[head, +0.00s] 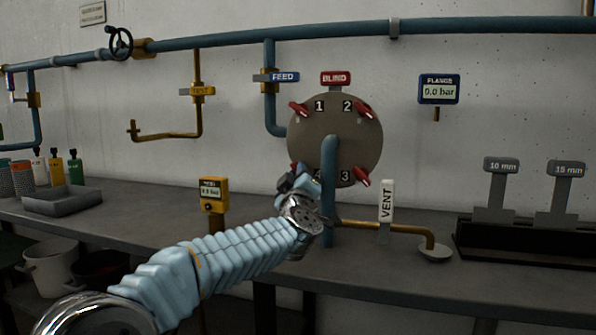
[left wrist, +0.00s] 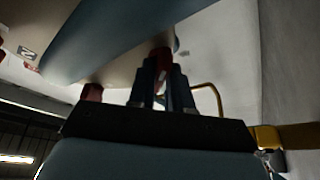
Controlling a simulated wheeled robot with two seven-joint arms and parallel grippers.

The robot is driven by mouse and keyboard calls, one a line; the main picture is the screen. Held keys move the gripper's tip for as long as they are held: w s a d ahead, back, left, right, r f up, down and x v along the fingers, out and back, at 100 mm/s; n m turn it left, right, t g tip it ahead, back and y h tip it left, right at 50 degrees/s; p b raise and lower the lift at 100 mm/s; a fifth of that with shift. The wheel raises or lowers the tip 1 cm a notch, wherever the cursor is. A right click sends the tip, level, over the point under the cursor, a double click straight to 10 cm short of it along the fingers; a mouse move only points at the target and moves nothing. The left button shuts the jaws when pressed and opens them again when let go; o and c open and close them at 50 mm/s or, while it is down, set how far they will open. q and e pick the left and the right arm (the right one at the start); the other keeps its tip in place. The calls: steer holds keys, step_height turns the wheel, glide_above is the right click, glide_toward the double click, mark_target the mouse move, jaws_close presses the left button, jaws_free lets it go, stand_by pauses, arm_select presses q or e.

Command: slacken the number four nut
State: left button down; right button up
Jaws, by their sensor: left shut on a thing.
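The round grey-brown flange disc (head: 350,135) is on the teal pipe, with red winged nuts at its edge beside the labels 1, 2 and 3. The fourth nut, at the lower left, is mostly hidden by my left gripper (head: 291,182); only a bit of red (head: 293,167) shows there. In the left wrist view, the fingers of my left gripper (left wrist: 163,85) are shut on a red nut (left wrist: 160,59) under the disc (left wrist: 120,70). Its number is not readable there, but the head view puts it at the lower left, number four. My right gripper is not in view.
A teal pipe (head: 329,190) runs down in front of the disc. A brass pipe with a VENT tag (head: 387,200) leads right to a small dish (head: 434,253). A black rack (head: 480,240) with 10 mm and 15 mm signs is at right.

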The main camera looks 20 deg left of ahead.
arm_select(q)
steer(key=shift+r+n+g+p, duration=0.15)
steer(key=shift+n+g+p, duration=0.25)
steer(key=shift+n, duration=0.6)
steer(key=shift+y, duration=0.4)
steer(key=c, duration=1.1)
jaws_free()
steer(key=shift+c, duration=0.2)
steer(key=b+v, duration=0.2)
steer(key=v, duration=1.2)
